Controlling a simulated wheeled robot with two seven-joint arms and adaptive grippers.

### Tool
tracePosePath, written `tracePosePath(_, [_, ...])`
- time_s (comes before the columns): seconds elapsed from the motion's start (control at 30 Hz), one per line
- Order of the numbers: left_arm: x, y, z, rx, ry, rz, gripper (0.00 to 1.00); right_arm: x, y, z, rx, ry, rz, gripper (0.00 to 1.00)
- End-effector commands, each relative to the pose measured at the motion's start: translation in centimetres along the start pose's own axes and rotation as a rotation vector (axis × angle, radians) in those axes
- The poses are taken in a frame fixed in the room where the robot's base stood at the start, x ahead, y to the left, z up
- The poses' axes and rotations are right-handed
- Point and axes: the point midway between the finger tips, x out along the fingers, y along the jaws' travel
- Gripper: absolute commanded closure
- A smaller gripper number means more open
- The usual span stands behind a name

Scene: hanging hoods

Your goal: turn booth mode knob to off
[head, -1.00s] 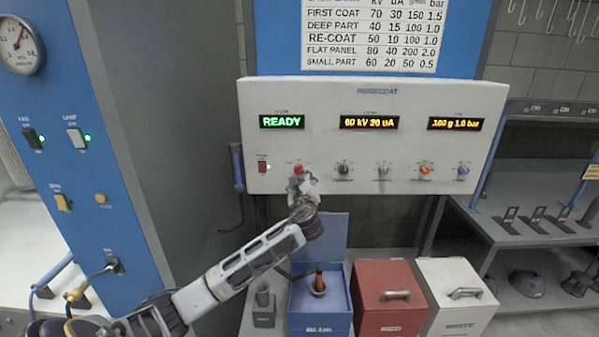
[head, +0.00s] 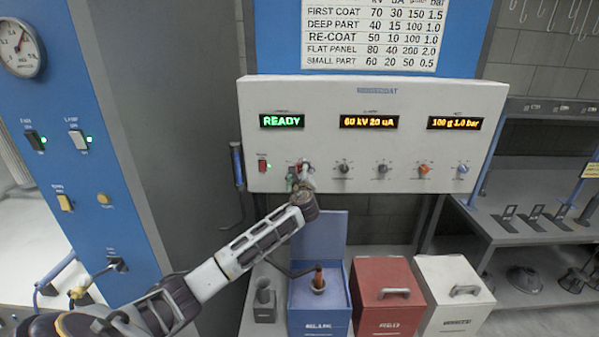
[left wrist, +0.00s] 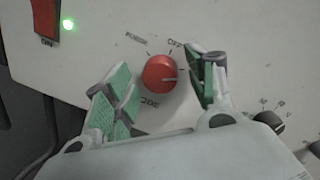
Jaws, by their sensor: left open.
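The red booth mode knob (left wrist: 159,73) sits on the white control panel (head: 440,105). In the left wrist view its white pointer line points right, at a tick below the OFF label (left wrist: 175,42). Another label, blurred, is at its upper left. My left gripper (left wrist: 160,92) is open, with one green-padded finger on each side of the knob. Gaps show between both fingers and the knob. In the head view my left gripper (head: 301,176) is in front of the panel's lower left part and mostly covers the knob. My right gripper is not in view.
A red switch (head: 262,166) with a green light is left of the knob. A black knob (head: 344,169) and several others are to its right. The display (head: 282,121) reads READY. Blue (head: 320,315), red (head: 385,300) and white boxes (head: 453,295) stand below.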

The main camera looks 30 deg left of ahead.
Motion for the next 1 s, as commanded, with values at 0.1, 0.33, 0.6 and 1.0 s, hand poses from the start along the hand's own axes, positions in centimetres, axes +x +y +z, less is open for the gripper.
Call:
tracePosePath(0.1, [0.01,-0.01,-0.03,0.000,0.000,0.000,0.44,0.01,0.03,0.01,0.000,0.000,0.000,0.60])
tracePosePath(0.33, [-0.01,-0.01,-0.03,0.000,0.000,0.000,0.57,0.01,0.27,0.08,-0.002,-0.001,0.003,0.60])
tracePosePath(0.6, [-0.01,0.00,-0.03,0.000,0.000,0.000,0.90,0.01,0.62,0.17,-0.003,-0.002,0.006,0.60])
tracePosePath(1.0, [-0.03,0.03,-0.10,-0.058,0.004,0.003,0.90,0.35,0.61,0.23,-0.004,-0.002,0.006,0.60])
